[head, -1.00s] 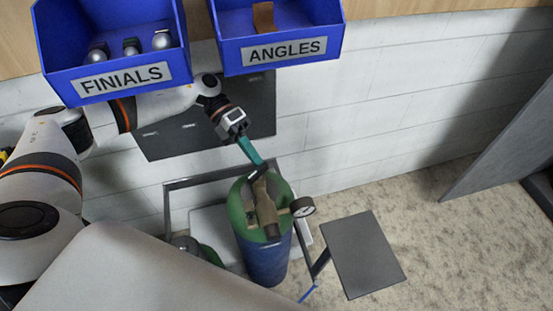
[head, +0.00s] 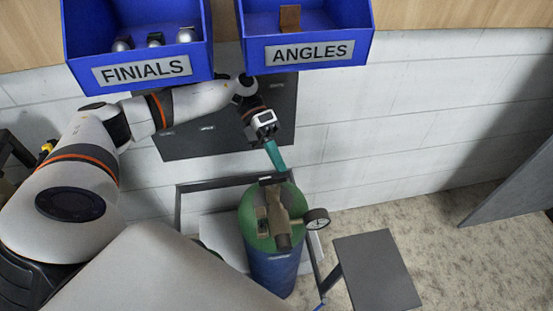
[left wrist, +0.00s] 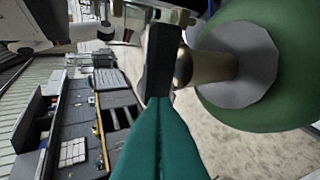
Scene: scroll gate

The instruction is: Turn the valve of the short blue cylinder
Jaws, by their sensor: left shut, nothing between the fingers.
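The blue cylinder (head: 272,270) with a green top (head: 252,222) stands upright at the lower middle of the head view. A brass valve body (head: 279,207) sits on it, with a dark handle (head: 272,180) at its far end. My left gripper (head: 276,155) has teal fingers, shut and empty, with tips at the handle. In the left wrist view, the shut teal fingers (left wrist: 163,125) meet the dark handle (left wrist: 162,60); I cannot tell if they press on it. The brass stem (left wrist: 212,67) and green shoulder (left wrist: 247,112) are beside them. My right gripper is out of view.
A round gauge (head: 317,219) sticks out right of the valve. A metal frame (head: 230,183) runs behind the cylinder, and a grey plate (head: 377,270) stands to its right. Blue bins marked FINIALS (head: 145,70) and ANGLES (head: 310,52) hang above.

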